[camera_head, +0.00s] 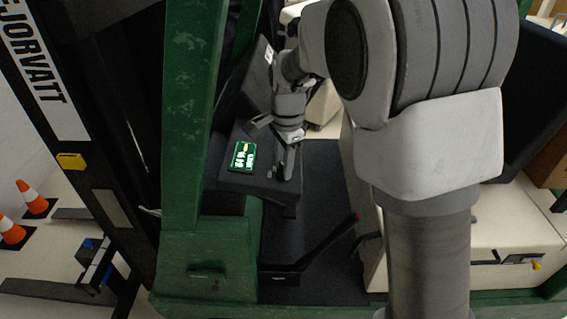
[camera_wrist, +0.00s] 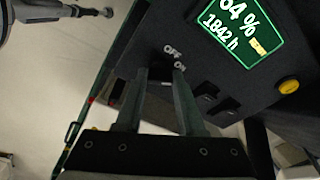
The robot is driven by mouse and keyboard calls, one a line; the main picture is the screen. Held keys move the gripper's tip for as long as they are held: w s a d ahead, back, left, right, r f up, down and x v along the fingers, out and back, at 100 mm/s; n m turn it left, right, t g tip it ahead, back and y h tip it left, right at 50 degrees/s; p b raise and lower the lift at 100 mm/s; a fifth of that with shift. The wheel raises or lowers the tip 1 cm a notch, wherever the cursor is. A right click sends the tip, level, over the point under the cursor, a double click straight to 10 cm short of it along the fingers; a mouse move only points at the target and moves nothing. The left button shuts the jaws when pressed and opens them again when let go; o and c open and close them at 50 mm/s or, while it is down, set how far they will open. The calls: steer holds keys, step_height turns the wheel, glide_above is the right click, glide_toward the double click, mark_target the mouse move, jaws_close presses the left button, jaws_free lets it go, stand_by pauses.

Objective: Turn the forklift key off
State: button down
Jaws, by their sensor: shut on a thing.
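The forklift's dark control panel (camera_head: 232,181) shows in the head view, with a lit green display. In the wrist view the panel (camera_wrist: 262,98) carries white OFF and ON labels (camera_wrist: 174,58). My gripper (camera_head: 284,174) points down at the panel's right part. In the wrist view my gripper (camera_wrist: 160,76) has its two fingers on either side of the small dark key spot, just beside the OFF and ON labels. The fingers are shut on the key, which is mostly hidden between them, so its turn angle cannot be read.
The green display (camera_head: 243,156) reads 64 % and 1842 h in the wrist view. A yellow button (camera_wrist: 288,86) and dark switches (camera_wrist: 210,97) sit beside the key. A green post (camera_head: 188,110) stands left of the panel. A red-tipped lever (camera_head: 325,240) lies below it. Orange cones (camera_head: 33,197) stand at far left.

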steer(key=n+b, duration=0.2)
steer(key=n, duration=0.1)
steer(key=n+t+b, duration=0.1)
steer(key=n+b, duration=0.1)
steer(key=n, duration=0.1)
steer(key=shift+d+f+y, duration=0.1)
steer(key=shift+f+y, duration=0.05)
steer(key=shift+y, duration=0.25)
steer(key=n+y+b, duration=0.1)
steer(key=n+b, duration=0.1)
steer(key=n, duration=0.3)
steer(key=shift+n, duration=0.3)
steer(key=shift+b, duration=0.3)
steer(key=c, duration=0.5)
jaws_free()
steer(key=v, duration=1.7)
steer(key=shift+s+r+p, duration=0.25)
steer(key=shift+r+p, duration=0.05)
steer(key=shift+r, duration=0.05)
